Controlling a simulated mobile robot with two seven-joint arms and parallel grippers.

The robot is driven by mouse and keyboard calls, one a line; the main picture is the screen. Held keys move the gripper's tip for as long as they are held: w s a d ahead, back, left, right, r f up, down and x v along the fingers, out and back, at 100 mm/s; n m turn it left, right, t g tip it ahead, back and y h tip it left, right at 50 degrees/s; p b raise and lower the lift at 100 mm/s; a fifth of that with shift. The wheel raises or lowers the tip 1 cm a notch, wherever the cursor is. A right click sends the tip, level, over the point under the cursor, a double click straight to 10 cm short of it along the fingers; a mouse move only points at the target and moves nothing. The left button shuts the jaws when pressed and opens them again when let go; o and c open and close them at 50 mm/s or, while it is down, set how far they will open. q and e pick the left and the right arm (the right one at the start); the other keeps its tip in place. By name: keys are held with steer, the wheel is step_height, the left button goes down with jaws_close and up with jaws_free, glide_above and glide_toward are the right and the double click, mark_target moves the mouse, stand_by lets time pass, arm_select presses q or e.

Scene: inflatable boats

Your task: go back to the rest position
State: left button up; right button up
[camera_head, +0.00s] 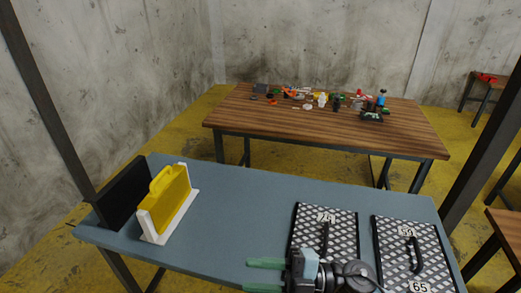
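My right gripper (248,275) shows at the bottom of the head view, over the front part of the blue-grey table (240,215). Its two green fingers point left and stand apart, with nothing visible between them. The lower finger is close to the bottom edge of the picture. The gripper is in front of a diamond-plate panel with a black handle (309,224) and covers part of its lower end. My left gripper is not in view.
A yellow piece (170,200) stands in a white holder (150,228) beside a black panel (121,194) on the left. A second diamond-plate panel (393,250) lies at right. Small parts cover a wooden table (290,121) behind. The blue-grey table's middle is clear.

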steer(key=w+d+f+m+t+h, duration=0.2)
steer(key=d+f+m+t+h, duration=0.95)
steer(key=m+t, duration=0.65)
steer(key=s+d+f+m+g+h, duration=0.3)
steer(key=s+d+f+m+g, duration=0.1)
steer(key=s+f, duration=0.3)
steer(key=s+d+f+m+g+h, duration=0.3)
steer(key=s+d+f+m+g, duration=0.1)
steer(key=s+f, duration=0.4)
steer(key=shift+d+f+m+g, duration=0.3)
steer(key=shift+d+m+g, duration=0.15)
steer(key=shift+d, duration=0.3)
steer(key=shift+a, duration=0.1)
